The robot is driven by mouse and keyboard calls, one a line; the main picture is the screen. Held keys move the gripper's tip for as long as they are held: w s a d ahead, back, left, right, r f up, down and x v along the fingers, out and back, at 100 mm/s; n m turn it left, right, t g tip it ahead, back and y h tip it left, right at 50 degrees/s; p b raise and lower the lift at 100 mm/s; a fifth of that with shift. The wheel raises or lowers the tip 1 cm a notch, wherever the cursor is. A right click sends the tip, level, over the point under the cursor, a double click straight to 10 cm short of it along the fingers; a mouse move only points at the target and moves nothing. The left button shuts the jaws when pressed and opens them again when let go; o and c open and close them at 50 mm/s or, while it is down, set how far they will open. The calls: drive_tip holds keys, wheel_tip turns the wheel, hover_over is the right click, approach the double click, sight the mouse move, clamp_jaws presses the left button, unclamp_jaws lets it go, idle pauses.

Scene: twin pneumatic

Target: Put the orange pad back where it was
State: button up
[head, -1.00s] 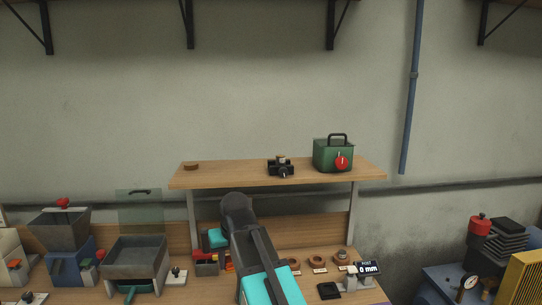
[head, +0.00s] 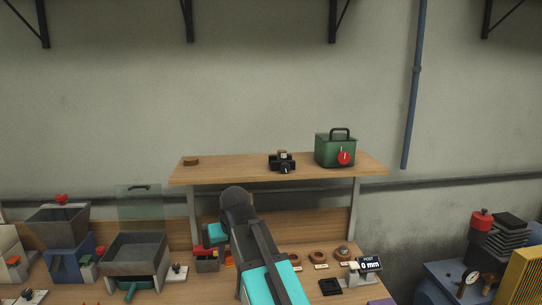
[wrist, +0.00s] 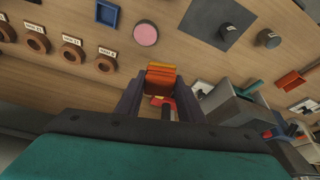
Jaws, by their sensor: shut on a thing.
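In the wrist view, the orange pad (wrist: 160,76), a small block with lighter yellow-orange bands, sits between the fingertips of my gripper (wrist: 160,90). My gripper is shut on it. A red part shows just below the pad, and I cannot tell whether the two touch. In the head view, my arm hides most of the gripper. A bit of orange (head: 229,263) shows beside the arm, next to a small grey bin (head: 207,265) with red and yellow parts at its top.
Labelled brown rings (head: 319,257) and a black square (head: 330,286) lie right of my arm, near a digital gauge (head: 368,265). A grey hopper tray (head: 135,250) stands left. A raised shelf (head: 240,172) spans behind, carrying a green box (head: 335,150) and a camera (head: 282,161).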

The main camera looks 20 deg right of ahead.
drive_tip(key=shift+s+a, duration=0.1)
drive_tip(key=shift+s, duration=1.7)
